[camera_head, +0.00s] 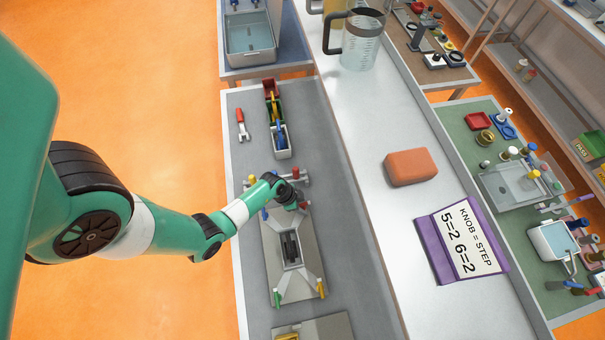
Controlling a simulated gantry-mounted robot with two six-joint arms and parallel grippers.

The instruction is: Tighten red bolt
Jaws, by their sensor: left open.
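A grey fixture plate (309,248) with a dark central block lies on the grey bench. Small coloured bolts stand at its corners, including a blue one (264,214) and a yellow one (321,289). A red-topped bolt (295,172) shows at the far end, just behind my left wrist. My left gripper (302,205) is open, pointing down over the plate's far right corner. Its fingers are small, and what lies directly beneath them is mostly hidden. I see nothing clearly held. My right gripper is out of view.
A red-handled wrench (241,124) lies at the bench's far left, beside a row of coloured bins (281,141). On the white counter are an orange-red block (411,167), a purple-framed sign (462,241) and a glass jug (361,42). The bench right of the plate is clear.

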